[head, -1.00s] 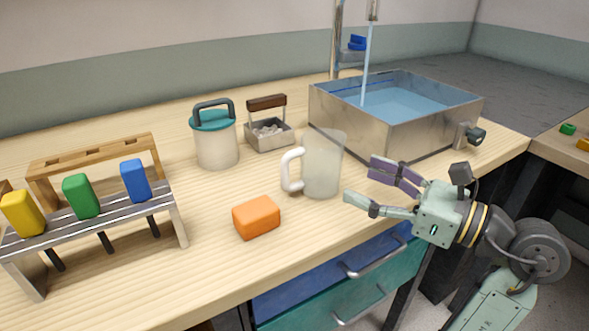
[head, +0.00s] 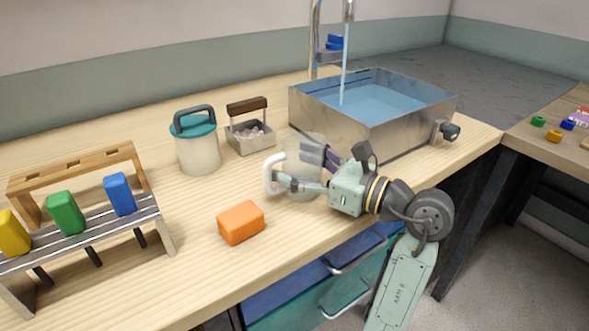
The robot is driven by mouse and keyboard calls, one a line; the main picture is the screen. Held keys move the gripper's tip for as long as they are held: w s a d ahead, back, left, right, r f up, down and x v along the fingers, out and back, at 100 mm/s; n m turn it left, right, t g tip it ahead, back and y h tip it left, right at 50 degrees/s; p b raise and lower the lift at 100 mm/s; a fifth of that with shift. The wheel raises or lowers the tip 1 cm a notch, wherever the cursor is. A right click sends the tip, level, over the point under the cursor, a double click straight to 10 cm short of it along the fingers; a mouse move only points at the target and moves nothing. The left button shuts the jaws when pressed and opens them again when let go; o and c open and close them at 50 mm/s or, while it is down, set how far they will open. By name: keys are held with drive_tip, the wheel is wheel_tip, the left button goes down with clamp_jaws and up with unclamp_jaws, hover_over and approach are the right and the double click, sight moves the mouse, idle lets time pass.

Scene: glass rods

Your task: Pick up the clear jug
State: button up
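The clear jug (head: 305,146) stands upright on the wooden counter, a frosted see-through body with a white handle (head: 271,174) on its left. My gripper (head: 296,168) is at the jug from the right, and its fingers overlap the jug's body in the picture. The greenish near finger crosses in front of the lower body and reaches toward the handle. The purple far finger shows at the upper right of the body. The fingers are spread apart with the jug seemingly between them; I cannot tell whether either touches it.
An orange block (head: 241,222) lies left of my gripper. A teal-lidded canister (head: 197,150) and a small basket of pebbles (head: 251,137) stand behind left. A metal water basin (head: 380,131) is behind right, under a running tap. A rack with coloured blocks (head: 68,212) is far left.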

drive_tip(key=c, duration=1.1)
wheel_tip(320, 180, up, 10)
drive_tip(key=shift+r, duration=0.1)
idle(0.4)
